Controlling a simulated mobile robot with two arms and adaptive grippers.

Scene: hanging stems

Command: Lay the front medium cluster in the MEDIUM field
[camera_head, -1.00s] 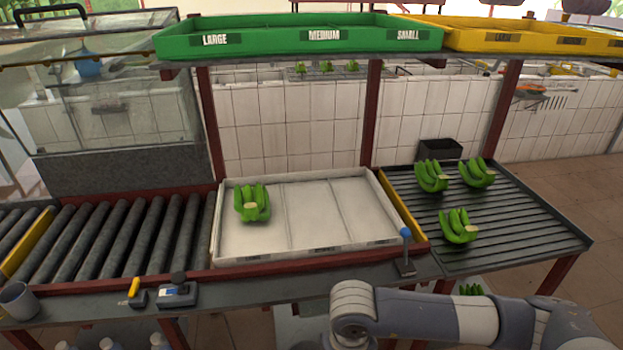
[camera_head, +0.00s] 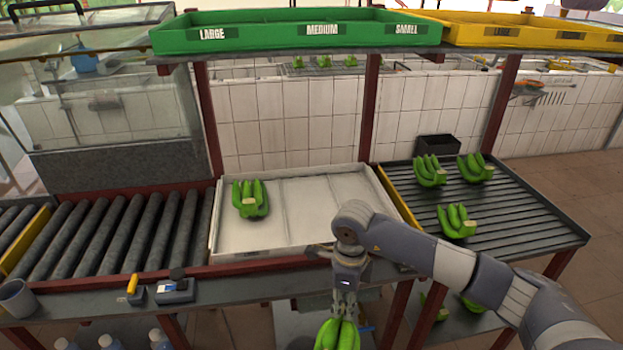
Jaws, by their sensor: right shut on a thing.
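My right gripper (camera_head: 343,308) hangs in front of the table's front edge, pointing down. It is shut on a green banana cluster (camera_head: 337,336), cut off by the bottom of the picture. The white sorting tray (camera_head: 325,242) lies flat on the table behind, split into three fields by thin ridges. Another green banana cluster (camera_head: 250,199) lies in its left field. The middle field (camera_head: 307,205) and the right field are bare where they show. Labels on the tray's front rim are too small or covered to read. My left gripper is not in view.
A slatted rack (camera_head: 500,215) on the right bears three green clusters. Rollers (camera_head: 110,235) lie to the left. A green crate (camera_head: 300,42), labelled LARGE, MEDIUM, SMALL, and a yellow crate (camera_head: 530,36) sit on the shelf above. My right arm covers the tray's front right corner.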

